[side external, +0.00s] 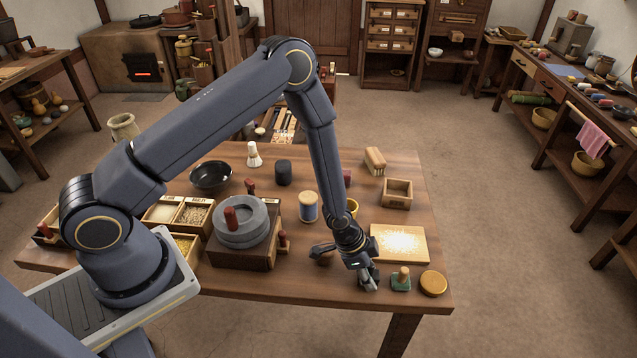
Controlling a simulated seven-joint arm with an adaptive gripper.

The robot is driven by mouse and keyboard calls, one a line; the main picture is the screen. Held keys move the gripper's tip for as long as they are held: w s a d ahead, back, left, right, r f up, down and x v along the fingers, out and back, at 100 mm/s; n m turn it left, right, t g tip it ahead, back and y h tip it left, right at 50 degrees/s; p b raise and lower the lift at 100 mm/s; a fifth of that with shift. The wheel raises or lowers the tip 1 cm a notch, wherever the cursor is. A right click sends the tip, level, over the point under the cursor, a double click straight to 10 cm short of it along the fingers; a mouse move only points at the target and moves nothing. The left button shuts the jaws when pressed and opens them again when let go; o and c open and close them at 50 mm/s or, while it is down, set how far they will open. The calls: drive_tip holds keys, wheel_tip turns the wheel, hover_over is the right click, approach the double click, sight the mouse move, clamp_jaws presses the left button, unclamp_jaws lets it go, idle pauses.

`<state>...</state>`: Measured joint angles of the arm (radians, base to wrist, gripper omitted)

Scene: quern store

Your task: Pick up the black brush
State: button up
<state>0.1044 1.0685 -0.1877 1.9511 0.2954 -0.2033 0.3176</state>
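My gripper (345,266) is low over the front of the wooden table, left of the pale board. Its fingers look spread apart, one to the left and one to the lower right. A small dark brown thing (325,261) shows by the left finger, mostly hidden; I cannot tell whether it is the black brush. No other thing in view is clearly a black brush.

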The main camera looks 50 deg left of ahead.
clamp_jaws()
